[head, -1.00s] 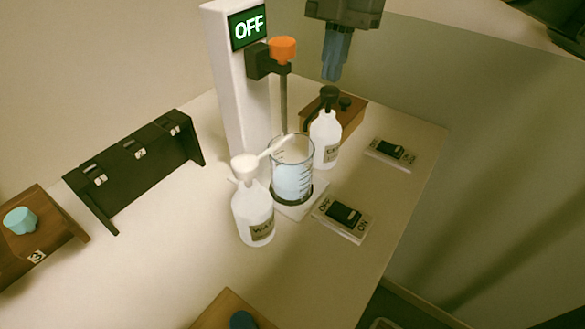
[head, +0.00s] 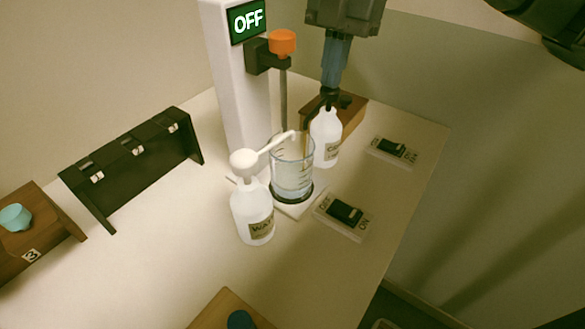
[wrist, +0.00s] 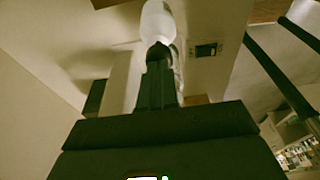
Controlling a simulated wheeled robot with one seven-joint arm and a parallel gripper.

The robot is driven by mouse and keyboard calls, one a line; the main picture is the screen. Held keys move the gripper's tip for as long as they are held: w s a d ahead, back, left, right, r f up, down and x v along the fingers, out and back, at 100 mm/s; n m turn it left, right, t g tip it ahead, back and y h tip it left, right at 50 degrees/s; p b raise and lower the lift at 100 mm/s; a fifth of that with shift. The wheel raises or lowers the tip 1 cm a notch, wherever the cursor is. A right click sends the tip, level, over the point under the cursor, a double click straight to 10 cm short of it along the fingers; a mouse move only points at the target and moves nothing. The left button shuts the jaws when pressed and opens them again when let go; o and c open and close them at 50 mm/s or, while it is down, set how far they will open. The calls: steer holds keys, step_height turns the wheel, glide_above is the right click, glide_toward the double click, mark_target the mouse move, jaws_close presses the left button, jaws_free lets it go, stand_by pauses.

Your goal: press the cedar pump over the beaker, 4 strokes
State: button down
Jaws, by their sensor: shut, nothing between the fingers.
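The cedar bottle (head: 325,138) is white with a dark pump and a label whose visible part starts with "C". It stands upright just right of the beaker (head: 290,180). My gripper (head: 329,88) is shut, pointing down, with its fingertips on or very near the pump top, which they partly hide. The dark spout curves left over the beaker, and a thin brownish streak shows below it. The beaker holds pale liquid and stands on a white base. In the wrist view, my fingers (wrist: 158,62) reach toward a white bottle (wrist: 158,20).
A white bottle labelled "WAT" (head: 252,215) stands left of the beaker, its spout reaching over it. A white column (head: 238,100) with an "OFF" display and an orange knob (head: 282,42) stands behind. Two switches (head: 345,212) (head: 393,150) lie right. A black rack (head: 135,165) stands left.

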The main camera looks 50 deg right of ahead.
steer(key=shift+f, duration=0.55)
steer(key=shift+r+p, duration=0.95)
steer(key=shift+r, duration=0.4)
steer(key=shift+f, duration=0.15)
steer(key=shift+f+b, duration=0.9)
steer(key=shift+f, duration=0.3)
steer(key=shift+r, duration=0.1)
steer(key=shift+r+p, duration=1.15)
steer(key=shift+r, duration=0.15)
